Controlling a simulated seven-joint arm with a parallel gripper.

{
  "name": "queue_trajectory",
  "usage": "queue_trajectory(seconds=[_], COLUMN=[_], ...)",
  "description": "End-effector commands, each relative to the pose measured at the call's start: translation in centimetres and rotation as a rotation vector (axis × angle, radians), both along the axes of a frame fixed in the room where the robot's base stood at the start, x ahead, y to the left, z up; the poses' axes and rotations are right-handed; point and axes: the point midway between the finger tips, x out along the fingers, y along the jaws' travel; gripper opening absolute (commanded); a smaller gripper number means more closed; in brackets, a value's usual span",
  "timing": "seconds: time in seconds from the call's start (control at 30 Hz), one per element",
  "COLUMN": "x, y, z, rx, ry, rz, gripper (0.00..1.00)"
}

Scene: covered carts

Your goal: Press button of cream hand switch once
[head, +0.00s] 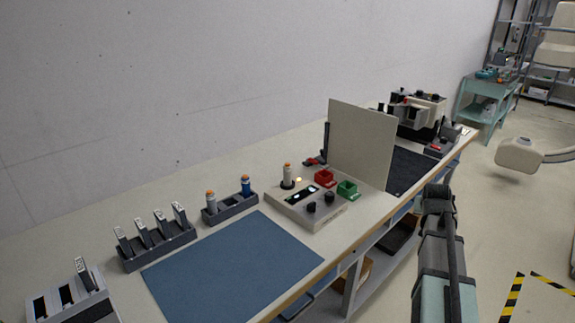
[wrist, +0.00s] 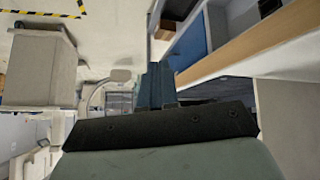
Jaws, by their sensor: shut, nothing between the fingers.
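A cream hand switch (head: 287,174) with an orange top stands upright at the back left of the pale control box. Another orange-topped, greyer hand switch (head: 211,202) stands in a dark holder (head: 232,207) to the left, beside a blue one (head: 246,186). I cannot tell their exact shades for sure. My gripper (wrist: 156,85) is shut and empty in the wrist view, beside the bench's front edge and away from the switches. No switch shows in that view. In the head view my arm rises at the lower right; its fingers cannot be made out.
The control box (head: 335,214) carries black knobs and red and green cups. An upright beige panel (head: 361,145) stands behind it, by a black mat (head: 408,170). A blue mat (head: 234,270) lies clear in front. A rack of several grey handles (head: 160,246) stands left.

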Motion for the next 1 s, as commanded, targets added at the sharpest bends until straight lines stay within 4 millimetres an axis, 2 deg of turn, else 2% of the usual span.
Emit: queue_trajectory(seconds=[0.03, 0.2, 0.5, 0.8, 1.0], x=[1.6, 4.9, 9.4, 12.1, 12.9], y=[1.5, 6.7, 16.8, 27.3, 34.4], z=[1.2, 4.1, 9.0, 14.1, 17.7], rx=[0.019, 0.096, 0.238, 0.382, 0.477], ry=[-0.017, -0.060, -0.109, -0.131, -0.132], rz=[0.008, 0.020, 0.050, 0.080, 0.102], gripper=[0.00, 0.00, 0.00, 0.00, 0.00])
